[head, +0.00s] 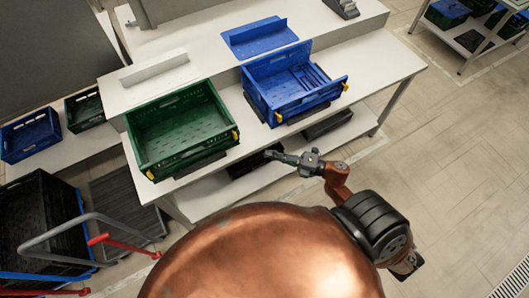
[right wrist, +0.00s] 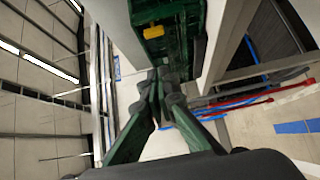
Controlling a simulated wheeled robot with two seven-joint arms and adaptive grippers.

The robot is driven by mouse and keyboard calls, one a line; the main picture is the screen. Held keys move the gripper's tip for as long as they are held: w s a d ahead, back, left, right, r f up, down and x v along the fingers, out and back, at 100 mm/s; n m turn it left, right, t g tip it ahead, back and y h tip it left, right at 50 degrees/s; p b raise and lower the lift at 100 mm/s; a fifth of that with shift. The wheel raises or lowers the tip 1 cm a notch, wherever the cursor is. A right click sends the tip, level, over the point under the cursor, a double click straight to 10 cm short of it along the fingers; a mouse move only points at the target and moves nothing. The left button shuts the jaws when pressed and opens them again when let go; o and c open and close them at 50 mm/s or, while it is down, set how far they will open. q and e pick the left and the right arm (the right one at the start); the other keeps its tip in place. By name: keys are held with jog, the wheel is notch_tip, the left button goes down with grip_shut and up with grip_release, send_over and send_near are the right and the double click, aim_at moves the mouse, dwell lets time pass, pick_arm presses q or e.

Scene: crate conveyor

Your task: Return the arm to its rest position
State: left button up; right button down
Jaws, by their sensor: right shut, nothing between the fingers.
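My right gripper (head: 272,154) shows in the head view in front of the table's front edge, between the green crate and the blue crate. It is shut and empty, with its fingers together. In the right wrist view its dark green fingers (right wrist: 164,78) meet near the middle of the picture. The green crate (head: 187,152) stands empty on the table at the left. The blue crate (head: 292,110) stands to the right of it. My left gripper is not in view.
The white table (head: 385,62) has a raised back shelf with a blue part (head: 258,37) on it. A cart with a grey handle and a black crate (head: 38,215) stands at the left.

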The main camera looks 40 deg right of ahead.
dwell(0.4)
jog(key=w+d+f+m+h, duration=0.1)
jog(key=d+f+m+h, duration=0.25)
jog(key=f, duration=0.45)
jog(key=d+f+m+h, duration=0.2)
jog(key=d+f+m, duration=0.25)
jog(key=f, duration=0.25)
jog(key=s+d+f+m+g+h, duration=0.1)
jog(key=s+f+m+h, duration=0.2)
jog(key=f, duration=0.6)
jog(key=s+d+f+m+g+h, duration=0.1)
jog(key=s+d+f+m+h, duration=0.2)
jog(key=f, duration=0.5)
jog(key=s+a+f+m+g, duration=0.3)
jog(key=s+f+m+g, duration=0.25)
jog(key=s+f, duration=0.75)
jog(key=s+a+f+m+g, duration=0.2)
jog(key=s+f, duration=0.3)
jog(key=s, duration=0.4)
jog(key=s+a+f+m+g, duration=0.2)
jog(key=s+a+f+g, duration=0.2)
jog(key=s, duration=0.6)
notch_tip(320, 180, down, 2)
jog(key=shift+f+m, duration=0.15)
jog(key=shift+m, duration=0.2)
